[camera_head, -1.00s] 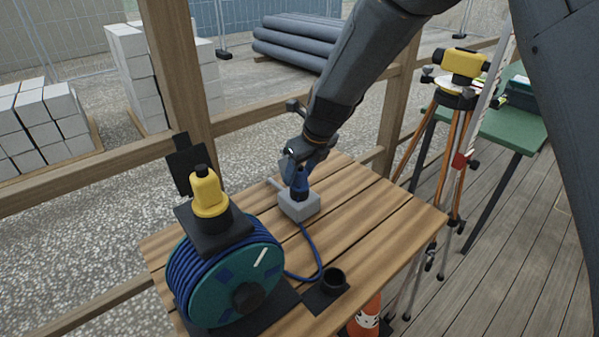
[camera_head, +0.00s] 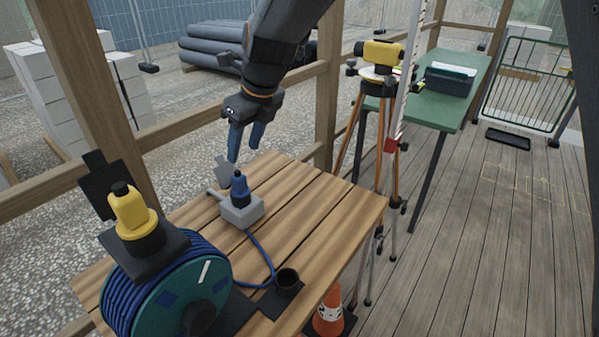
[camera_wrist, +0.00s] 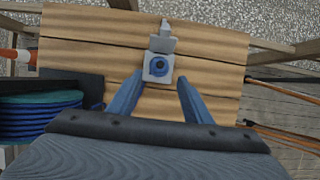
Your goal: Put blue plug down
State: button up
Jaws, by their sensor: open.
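The blue plug (camera_head: 239,187) stands upright in a grey box-shaped socket (camera_head: 243,212) on the wooden table (camera_head: 330,222). A blue cable runs from the socket's side toward the reel. My gripper (camera_head: 244,152) is open and empty, above and behind the plug and apart from it. In the wrist view the plug (camera_wrist: 158,66) shows from above, seated in the socket (camera_wrist: 151,79), beyond the tips of my open gripper (camera_wrist: 158,82).
A teal reel of blue cable (camera_head: 170,297) with a yellow plug (camera_head: 131,212) above it stands at the table's left. A black cup (camera_head: 287,281) sits near the front edge. A tripod with a yellow instrument (camera_head: 380,53) stands beyond the table's right end.

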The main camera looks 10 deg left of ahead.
jog(key=d+f+n+h, duration=0.1)
jog(key=d+n, duration=0.2)
jog(key=d, duration=0.4)
jog(key=d+f+n, duration=0.2)
jog(key=d+n, duration=0.1)
jog(key=d, duration=0.3)
jog(key=s+d+f+n+h, duration=0.1)
jog(key=s+d+f+n, duration=0.1)
jog(key=s+d+n, duration=0.3)
jog(key=s+d+f+n+h, duration=0.1)
jog(key=s+d+n, duration=0.4)
jog(key=d, duration=0.9)
jog(key=s+d+f+n+g+h, duration=0.1)
jog(key=s+d+f+n, duration=0.3)
jog(key=d+n, duration=0.3)
jog(key=s+d, duration=0.1)
jog(key=d, duration=0.1)
jog(key=shift+s+d, duration=0.15)
jog(key=shift+d, duration=0.2)
